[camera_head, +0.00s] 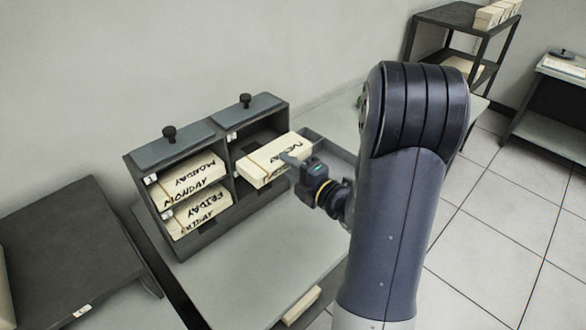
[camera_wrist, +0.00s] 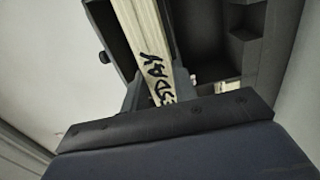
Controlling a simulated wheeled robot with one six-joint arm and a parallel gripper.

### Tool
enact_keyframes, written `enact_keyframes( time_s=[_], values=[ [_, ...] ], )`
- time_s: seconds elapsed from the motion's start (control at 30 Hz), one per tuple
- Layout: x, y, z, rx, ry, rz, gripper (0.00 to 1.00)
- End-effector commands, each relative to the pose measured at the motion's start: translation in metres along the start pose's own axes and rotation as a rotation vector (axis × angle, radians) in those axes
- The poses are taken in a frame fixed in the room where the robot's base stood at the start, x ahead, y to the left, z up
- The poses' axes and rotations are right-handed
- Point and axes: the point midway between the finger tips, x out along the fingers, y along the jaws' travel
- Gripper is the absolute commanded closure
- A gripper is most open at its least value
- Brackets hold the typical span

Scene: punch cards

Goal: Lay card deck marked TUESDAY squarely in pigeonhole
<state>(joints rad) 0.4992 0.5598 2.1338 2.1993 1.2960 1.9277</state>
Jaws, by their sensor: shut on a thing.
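A cream card deck (camera_head: 268,161) with dark lettering, partly hidden and ending in "ESDAY", is in my gripper (camera_head: 290,165). The deck also shows in the wrist view (camera_wrist: 147,38), running away between the fingers with "SDAY" readable. My gripper is shut on its near end. The deck's far end is at the mouth of the right-hand column of the dark pigeonhole rack (camera_head: 207,246); I cannot tell how far inside it reaches. The left column holds a MONDAY deck (camera_head: 188,184) above a FRIDAY deck (camera_head: 198,210).
Two grey lids with black knobs (camera_head: 169,132) top the rack. A grey tray (camera_head: 325,146) adjoins its right side. A dark desk (camera_head: 70,255) stands left.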

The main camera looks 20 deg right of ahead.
Motion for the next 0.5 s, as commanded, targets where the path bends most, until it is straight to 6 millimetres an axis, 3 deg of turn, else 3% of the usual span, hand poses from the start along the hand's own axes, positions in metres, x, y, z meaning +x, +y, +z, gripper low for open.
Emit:
enact_keyframes(
  time_s=[0.5],
  values=[
    [0.042, 0.001, -0.001, -0.001, 0.002, 0.004, 1.00]
  ],
)
